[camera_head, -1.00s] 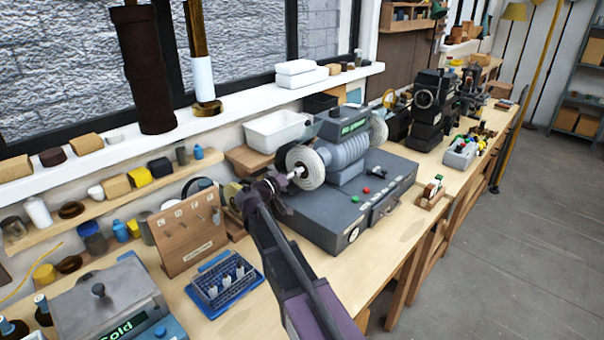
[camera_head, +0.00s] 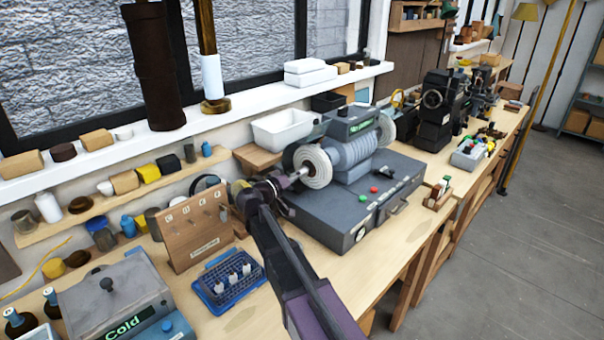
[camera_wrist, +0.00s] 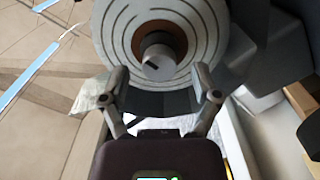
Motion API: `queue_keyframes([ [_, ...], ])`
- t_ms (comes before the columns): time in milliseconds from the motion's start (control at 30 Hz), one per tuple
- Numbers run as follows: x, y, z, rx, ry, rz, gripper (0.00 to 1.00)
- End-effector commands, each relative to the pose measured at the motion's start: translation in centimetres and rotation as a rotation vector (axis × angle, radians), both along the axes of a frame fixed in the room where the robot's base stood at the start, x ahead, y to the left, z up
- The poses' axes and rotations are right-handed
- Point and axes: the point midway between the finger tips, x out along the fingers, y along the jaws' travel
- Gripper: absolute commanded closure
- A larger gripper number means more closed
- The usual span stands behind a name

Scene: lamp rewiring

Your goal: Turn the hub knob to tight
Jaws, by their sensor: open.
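The hub knob (camera_wrist: 158,63) is a short grey cylinder with a dark slot on its face. It sits in the brown centre of a pale ringed buffing wheel (camera_wrist: 115,35), which also shows in the head view (camera_head: 315,168) on the left end of the grey buffing machine (camera_head: 352,152). In the head view my gripper (camera_head: 288,186) is close to the hub, and the knob is hard to make out there.
The machine's grey base (camera_head: 345,205) carries red and green buttons. A white bin (camera_head: 282,132) stands behind the wheel. A wooden peg board (camera_head: 193,232) and a blue rack (camera_head: 228,285) are left of my arm.

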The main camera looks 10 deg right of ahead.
Motion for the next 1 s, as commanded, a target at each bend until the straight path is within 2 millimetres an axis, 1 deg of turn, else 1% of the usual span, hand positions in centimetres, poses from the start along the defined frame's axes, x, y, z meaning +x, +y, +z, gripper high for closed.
queue_keyframes([
  [400,-3.7,5.1,0.0,0.001,0.000,0.004,0.20],
  [600,-5.1,7.0,0.0,0.002,0.000,0.001,0.20],
  [800,-5.8,8.0,0.0,0.001,0.000,0.001,0.20],
  [1000,-5.9,8.2,0.0,0.002,0.000,0.000,0.20],
])
